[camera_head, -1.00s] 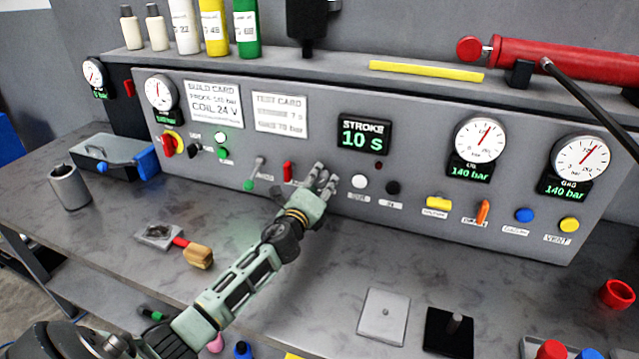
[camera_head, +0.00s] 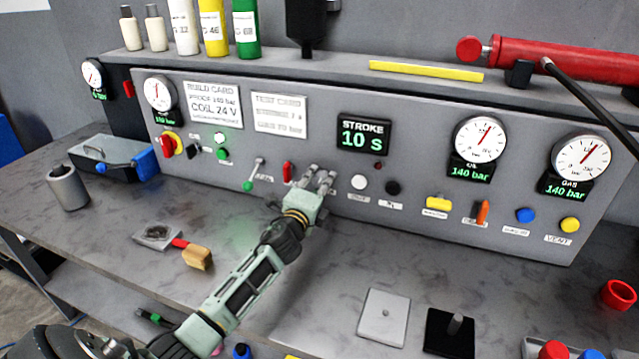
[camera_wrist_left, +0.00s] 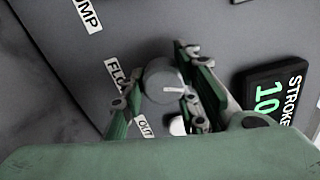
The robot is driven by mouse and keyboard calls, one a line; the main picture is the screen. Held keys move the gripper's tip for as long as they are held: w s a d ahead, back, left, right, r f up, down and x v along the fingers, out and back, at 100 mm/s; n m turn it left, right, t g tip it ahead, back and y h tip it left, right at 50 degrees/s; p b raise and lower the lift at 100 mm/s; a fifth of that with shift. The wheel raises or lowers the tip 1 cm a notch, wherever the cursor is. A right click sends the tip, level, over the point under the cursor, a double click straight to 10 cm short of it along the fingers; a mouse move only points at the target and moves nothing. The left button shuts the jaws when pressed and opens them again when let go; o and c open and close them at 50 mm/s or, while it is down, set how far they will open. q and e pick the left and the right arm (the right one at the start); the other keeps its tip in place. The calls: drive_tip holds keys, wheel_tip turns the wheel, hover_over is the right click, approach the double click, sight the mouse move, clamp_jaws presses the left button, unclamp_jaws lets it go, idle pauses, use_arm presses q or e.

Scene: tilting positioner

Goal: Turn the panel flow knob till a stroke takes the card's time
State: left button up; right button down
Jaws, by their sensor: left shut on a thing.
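In the left wrist view the grey round flow knob (camera_wrist_left: 164,82), with a pale pointer line, sits between the two fingers of my left gripper (camera_wrist_left: 160,88), which is shut on it. In the head view my left gripper (camera_head: 319,180) is at the panel (camera_head: 330,205) and its fingers hide the knob. The stroke display (camera_head: 364,134) reads 10 s in green; part of it shows in the left wrist view (camera_wrist_left: 272,92). The test card (camera_head: 280,116) is on the panel; its stroke figure is too blurred to read. My right gripper is not in view.
A white button (camera_head: 359,182) and a black one (camera_head: 392,187) are just right of the gripper. A red switch (camera_head: 287,171) and a green-tipped lever (camera_head: 254,175) are close on its left.

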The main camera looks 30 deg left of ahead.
use_arm(q)
drive_tip(key=shift+s+d+f, duration=0.1)
drive_tip(key=shift+f, duration=0.45)
drive_tip(key=o, duration=1)
drive_tip(key=shift+o, duration=0.2)
drive_tip(key=shift+r, duration=0.25)
